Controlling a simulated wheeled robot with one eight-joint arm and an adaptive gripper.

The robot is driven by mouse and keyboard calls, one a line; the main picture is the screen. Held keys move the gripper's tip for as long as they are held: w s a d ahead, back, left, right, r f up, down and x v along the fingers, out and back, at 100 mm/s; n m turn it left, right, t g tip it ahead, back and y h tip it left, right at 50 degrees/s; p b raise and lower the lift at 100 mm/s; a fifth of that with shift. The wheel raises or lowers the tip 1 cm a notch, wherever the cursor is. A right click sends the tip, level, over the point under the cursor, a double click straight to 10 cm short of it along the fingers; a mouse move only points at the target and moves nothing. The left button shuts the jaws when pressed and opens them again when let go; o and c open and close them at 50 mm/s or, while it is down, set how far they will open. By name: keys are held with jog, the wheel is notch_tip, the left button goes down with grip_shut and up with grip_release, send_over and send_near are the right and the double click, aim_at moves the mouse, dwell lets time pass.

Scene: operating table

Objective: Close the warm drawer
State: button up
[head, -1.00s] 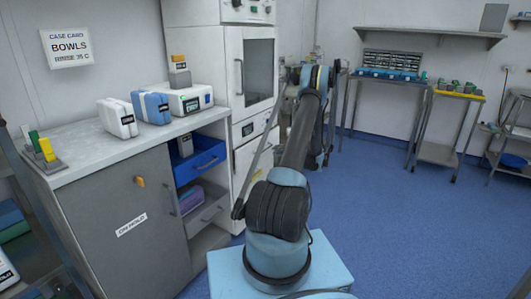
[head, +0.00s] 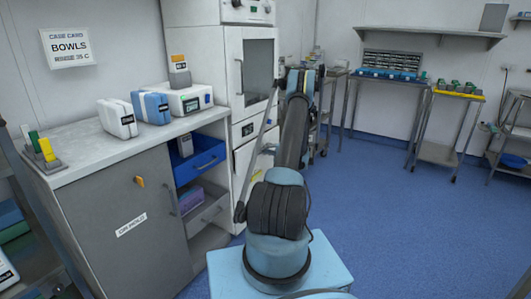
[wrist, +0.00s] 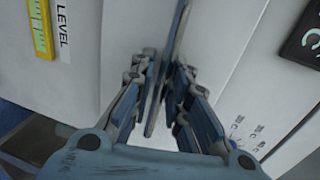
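A tall white cabinet (head: 232,75) stands left of my arm. It has a windowed door above, a small dark display (head: 248,129) and a lower white front (head: 243,164), partly hidden by my arm. I cannot tell for sure which front is the warm drawer or how far out it stands. In the wrist view my gripper (wrist: 165,75) is close to white panels, with a thin blue-grey bar (wrist: 180,25) between or just past its fingers. A yellow level label (wrist: 41,28) is at left and a dark sign (wrist: 300,42) at right. The head view hides the fingertips.
A blue drawer (head: 207,163) stands open in the grey bench (head: 120,215), above a grey drawer (head: 208,212). White and blue boxes stand on the bench top. Side tables (head: 385,75) line the back wall. The blue floor (head: 410,230) at right is clear.

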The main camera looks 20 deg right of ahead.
grip_shut()
jog(key=shift+a, duration=0.1)
jog(key=shift+r+x, duration=0.1)
jog(key=shift+x, duration=0.55)
jog(key=shift+r+x, duration=0.15)
jog(key=shift+x, duration=0.45)
jog(key=shift+o, duration=1)
grip_release()
jog(key=shift+w, duration=0.1)
jog(key=v, duration=1.2)
